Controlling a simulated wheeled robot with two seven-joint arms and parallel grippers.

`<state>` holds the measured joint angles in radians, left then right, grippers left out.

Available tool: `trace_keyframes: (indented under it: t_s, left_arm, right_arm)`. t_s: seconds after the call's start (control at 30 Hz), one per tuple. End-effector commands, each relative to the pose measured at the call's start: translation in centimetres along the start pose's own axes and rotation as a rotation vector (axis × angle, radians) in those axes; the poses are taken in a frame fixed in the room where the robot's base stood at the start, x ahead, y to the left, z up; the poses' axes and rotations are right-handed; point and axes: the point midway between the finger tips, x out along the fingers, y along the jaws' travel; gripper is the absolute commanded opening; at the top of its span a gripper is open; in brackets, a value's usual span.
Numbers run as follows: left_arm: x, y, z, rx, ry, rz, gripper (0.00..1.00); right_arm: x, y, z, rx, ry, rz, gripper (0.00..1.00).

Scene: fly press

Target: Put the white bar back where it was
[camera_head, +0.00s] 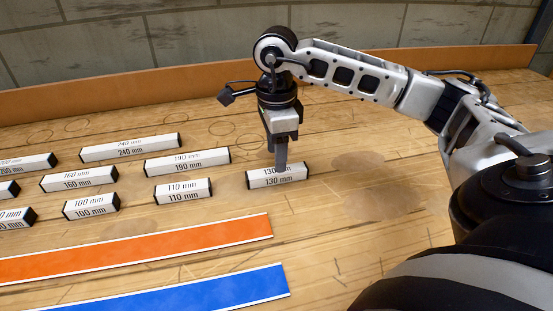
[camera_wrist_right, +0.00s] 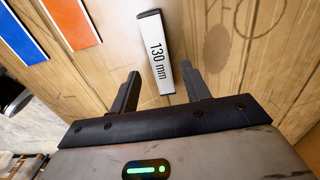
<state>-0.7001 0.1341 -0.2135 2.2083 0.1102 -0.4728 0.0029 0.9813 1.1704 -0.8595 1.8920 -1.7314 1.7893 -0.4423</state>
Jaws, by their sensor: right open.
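A white bar with black ends marked 130 mm (camera_head: 262,181) lies on the wooden table, at the right end of a group of similar bars. My right gripper (camera_head: 281,164) points down over this bar in the head view, its fingers overlapping the top of the label. In the right wrist view the 130 mm bar (camera_wrist_right: 157,50) lies ahead and between the two open fingers of the right gripper (camera_wrist_right: 164,88), with a gap on each side. I cannot tell from these views whether the fingers touch it. My left gripper is not in view.
Other white bars, such as the 110 mm (camera_head: 183,191), 190 mm (camera_head: 187,162) and 240 mm (camera_head: 130,148) ones, lie to the left. An orange strip (camera_head: 140,249) and a blue strip (camera_head: 190,291) lie in front. The table right of the 130 mm bar is clear.

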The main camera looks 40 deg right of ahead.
Motion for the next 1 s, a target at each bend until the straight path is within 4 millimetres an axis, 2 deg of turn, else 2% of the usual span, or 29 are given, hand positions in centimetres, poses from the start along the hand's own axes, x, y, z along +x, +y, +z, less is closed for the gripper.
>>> trace_keyframes:
  t_s: [0.03,0.2,0.4,0.57,1.0]
  left_arm:
    - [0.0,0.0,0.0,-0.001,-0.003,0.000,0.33]
    - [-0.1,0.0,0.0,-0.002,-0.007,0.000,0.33]
    - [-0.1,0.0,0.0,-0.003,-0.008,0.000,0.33]
    - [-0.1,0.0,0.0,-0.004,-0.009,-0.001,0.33]
    - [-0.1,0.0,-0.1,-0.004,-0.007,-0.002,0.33]
  right_arm:
    - [-1.4,-0.1,0.1,0.000,-0.004,-0.005,0.47]
    - [-5.0,-0.1,0.1,-0.001,-0.004,-0.003,0.47]
    - [-7.5,0.0,0.1,-0.001,-0.002,-0.001,0.47]
    - [-8.1,0.0,0.0,-0.001,-0.001,0.000,0.47]
    - [-8.0,0.0,0.0,-0.001,0.000,0.000,0.47]
